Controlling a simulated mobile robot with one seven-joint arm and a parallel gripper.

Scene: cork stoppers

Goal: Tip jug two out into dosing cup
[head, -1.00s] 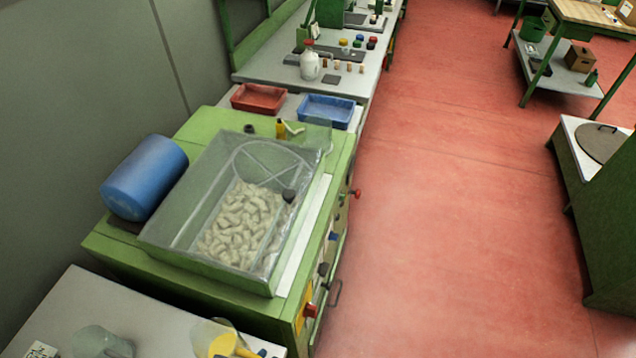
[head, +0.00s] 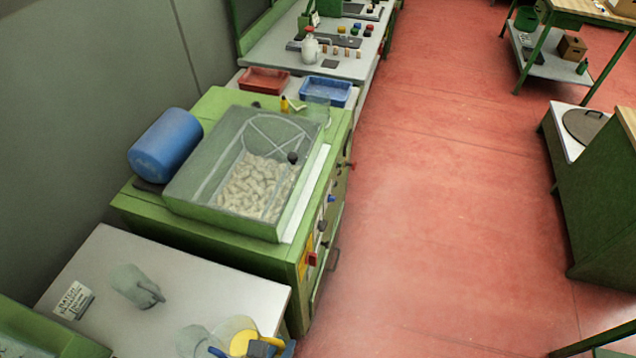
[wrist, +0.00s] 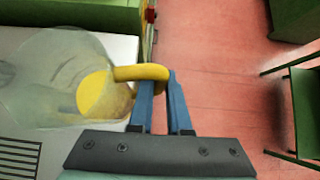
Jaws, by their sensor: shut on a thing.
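My gripper (wrist: 160,78) has its blue fingers shut on the yellow handle of a clear jug (wrist: 105,96) with yellow in it. In the head view this jug (head: 238,329) is at the bottom edge, over the front of the white bench, with my gripper (head: 262,347) at its right. Another clear vessel (head: 194,341) is just left of it and partly cut off. A clear jug with a grey handle (head: 132,285) stands further back on the bench. I cannot tell which of these two is the dosing cup. Clear walls overlap in the wrist view, so the held jug's tilt is unclear.
The white bench (head: 205,275) has bare room behind the vessels. A lettered card (head: 73,300) stands at its left. A green machine (head: 215,228) with a clear-walled bin of pale pieces adjoins the bench's far side. Red floor (head: 430,240) lies open on the right.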

